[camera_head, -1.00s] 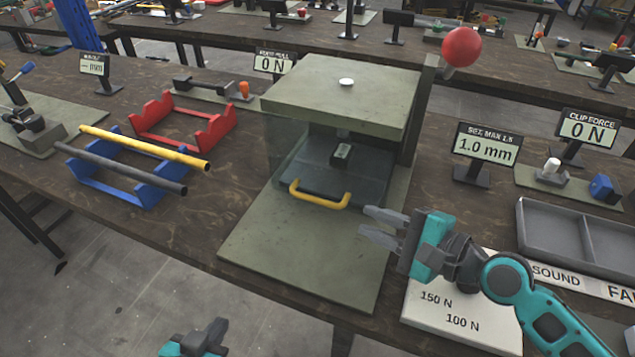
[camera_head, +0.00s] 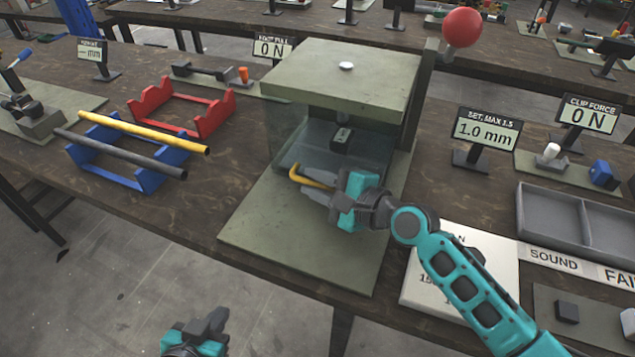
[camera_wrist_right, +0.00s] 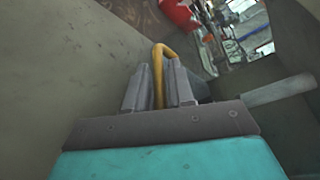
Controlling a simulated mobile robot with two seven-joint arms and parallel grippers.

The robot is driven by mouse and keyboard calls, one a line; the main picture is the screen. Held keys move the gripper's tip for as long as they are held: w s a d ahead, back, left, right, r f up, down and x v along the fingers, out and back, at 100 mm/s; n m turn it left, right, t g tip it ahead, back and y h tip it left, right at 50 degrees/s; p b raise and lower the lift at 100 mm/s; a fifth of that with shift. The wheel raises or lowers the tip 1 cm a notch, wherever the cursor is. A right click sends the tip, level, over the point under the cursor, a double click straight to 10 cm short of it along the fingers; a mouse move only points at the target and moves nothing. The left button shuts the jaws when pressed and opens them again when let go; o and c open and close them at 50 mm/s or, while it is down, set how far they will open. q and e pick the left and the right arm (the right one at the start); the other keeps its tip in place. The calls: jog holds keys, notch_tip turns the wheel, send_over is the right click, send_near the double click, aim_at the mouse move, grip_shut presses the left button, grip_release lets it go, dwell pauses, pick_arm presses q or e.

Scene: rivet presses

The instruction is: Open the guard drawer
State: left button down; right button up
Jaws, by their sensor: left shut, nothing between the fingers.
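The guard drawer (camera_head: 300,150) is a clear-walled tray under the thick grey-green top of the press (camera_head: 345,75), with a small dark block (camera_head: 341,139) inside. Its yellow handle (camera_head: 299,178) faces the front; the right part is hidden by my right gripper (camera_head: 320,186). In the right wrist view, the handle (camera_wrist_right: 158,65) stands between the two fingers, close to both. Whether they are clamped on it I cannot tell. My left gripper (camera_head: 214,322) is shut and empty, low in front of the bench and away from the press.
Bare base plate (camera_head: 290,250) lies in front of the drawer. A red ball knob (camera_head: 461,28) is on the press's right. Blue rack (camera_head: 150,180) with two rods and red rack (camera_head: 205,120) stand left. Grey tray (camera_head: 550,213) and white force card (camera_head: 490,285) are right.

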jog(key=shift+c, duration=0.2)
grip_shut()
pick_arm(q)
jog(key=shift+s+f, duration=0.1)
jog(key=shift+s, duration=0.05)
jog(key=shift+s, duration=0.15)
